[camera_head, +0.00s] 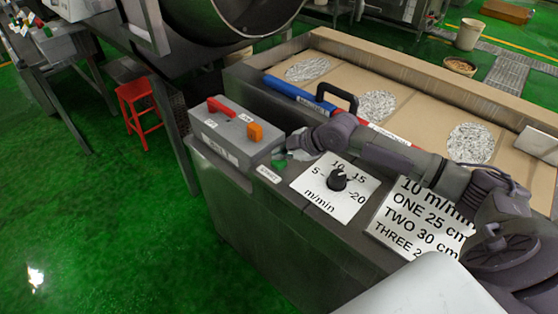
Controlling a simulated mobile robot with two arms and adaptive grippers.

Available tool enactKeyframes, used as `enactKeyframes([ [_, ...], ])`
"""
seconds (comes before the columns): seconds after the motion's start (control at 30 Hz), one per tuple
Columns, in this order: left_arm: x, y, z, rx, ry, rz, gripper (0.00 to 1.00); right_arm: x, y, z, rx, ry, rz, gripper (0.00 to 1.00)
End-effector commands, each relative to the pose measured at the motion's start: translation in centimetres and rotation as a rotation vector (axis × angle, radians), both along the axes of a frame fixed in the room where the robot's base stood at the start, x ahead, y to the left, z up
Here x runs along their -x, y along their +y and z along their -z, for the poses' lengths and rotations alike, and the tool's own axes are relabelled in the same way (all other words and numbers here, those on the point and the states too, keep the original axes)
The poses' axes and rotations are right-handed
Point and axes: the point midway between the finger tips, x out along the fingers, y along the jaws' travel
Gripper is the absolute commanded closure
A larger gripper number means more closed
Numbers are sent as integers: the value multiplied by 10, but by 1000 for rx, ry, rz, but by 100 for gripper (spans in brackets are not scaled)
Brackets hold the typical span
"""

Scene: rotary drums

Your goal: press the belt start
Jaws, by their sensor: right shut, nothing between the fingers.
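A green button (279,161), which I take for the belt start, sits on the grey cabinet top beside a small white label (268,174) too small to read surely. My right arm comes in from the right across the cabinet. My right gripper (291,152) is shut and empty, with its tips right by the green button and partly covering it. I cannot tell whether the tips touch the button. My left gripper is not in view.
A grey box (229,140) with a red handle and an orange switch stands just left of the button. A black dial (337,179) on a white m/min plate and a printed speed card (420,220) lie nearer. A belt (425,115) with speckled round patches runs behind.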

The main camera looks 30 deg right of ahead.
Motion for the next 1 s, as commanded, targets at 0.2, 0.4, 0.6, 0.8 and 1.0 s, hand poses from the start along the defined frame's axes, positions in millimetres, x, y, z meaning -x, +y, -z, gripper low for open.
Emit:
enactKeyframes([
  [0.2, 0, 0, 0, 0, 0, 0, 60, 0, 0, 0, 0, 0, 0, 100],
  [0.4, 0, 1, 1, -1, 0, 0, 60, 0, 0, 1, 0, 0, 0, 100],
  [0.6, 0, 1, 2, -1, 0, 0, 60, 0, 0, 4, 0, 1, -1, 100],
  [0.8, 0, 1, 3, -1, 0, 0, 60, 0, 0, 7, 1, 1, 0, 100],
  [1.0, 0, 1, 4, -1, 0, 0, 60, 0, 0, 9, 1, 1, 0, 100],
])
